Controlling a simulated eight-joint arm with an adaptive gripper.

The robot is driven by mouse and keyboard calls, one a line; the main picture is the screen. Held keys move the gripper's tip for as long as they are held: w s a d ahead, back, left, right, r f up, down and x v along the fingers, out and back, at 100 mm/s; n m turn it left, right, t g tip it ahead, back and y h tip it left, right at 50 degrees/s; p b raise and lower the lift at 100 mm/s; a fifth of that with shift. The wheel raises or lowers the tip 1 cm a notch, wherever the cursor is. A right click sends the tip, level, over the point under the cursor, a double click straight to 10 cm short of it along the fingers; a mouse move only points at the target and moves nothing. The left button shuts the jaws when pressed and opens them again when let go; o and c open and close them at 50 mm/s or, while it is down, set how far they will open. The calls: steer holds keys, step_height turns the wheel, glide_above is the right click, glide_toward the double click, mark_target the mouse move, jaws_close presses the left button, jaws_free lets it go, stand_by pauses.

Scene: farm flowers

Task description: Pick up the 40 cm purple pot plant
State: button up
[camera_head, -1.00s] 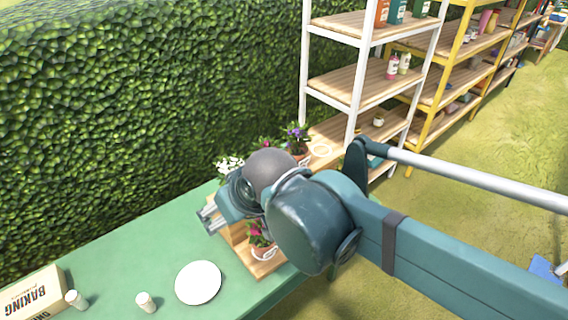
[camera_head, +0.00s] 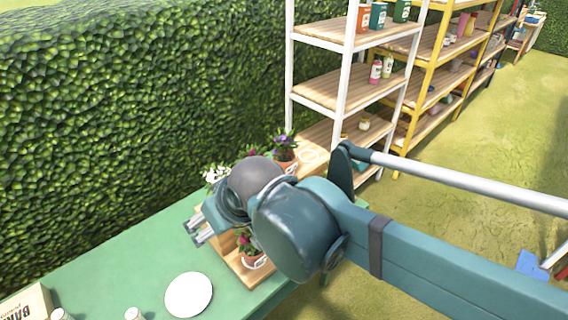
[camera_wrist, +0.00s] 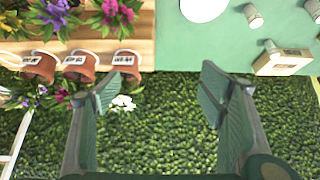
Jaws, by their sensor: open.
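A purple-flowered plant (camera_head: 284,140) in a terracotta pot stands at the far end of the wooden stand in the head view. In the wrist view purple flowers (camera_wrist: 55,14) show at the upper left, above labelled terracotta pots (camera_wrist: 80,67). More purple blooms (camera_wrist: 40,91) show lower left. The label sizes are too small to read, so I cannot tell which plant is 40 cm. My gripper (camera_wrist: 160,90) is open and empty, with the pots to its left in the wrist view. In the head view my gripper (camera_head: 198,228) is over the green table by the stand.
White flowers (camera_head: 214,173) and a magenta plant (camera_head: 245,241) flank my wrist. A white plate (camera_head: 188,294), small jars (camera_head: 134,314) and a baking box (camera_head: 28,303) are on the green table (camera_head: 110,262). A hedge (camera_head: 130,110) stands behind; a white shelf (camera_head: 345,90) stands beyond.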

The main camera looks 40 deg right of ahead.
steer(key=w+d+r+n+g+h+p, duration=0.3)
steer(key=w+d+n+p, duration=0.55)
steer(key=w+d, duration=0.6)
steer(key=n+g+h+p, duration=0.1)
steer(key=n+g+p, duration=0.3)
steer(key=n+p, duration=0.4)
glide_toward(281, 150)
steer(key=shift+n, duration=0.55)
steer(key=s, duration=0.1)
steer(key=s+a+f, duration=0.1)
steer(key=s+a+f+b, duration=0.1)
steer(key=shift+s, duration=0.4)
steer(key=shift+d+f, duration=0.3)
steer(key=shift+f, duration=0.15)
steer(key=shift+x, duration=1.15)
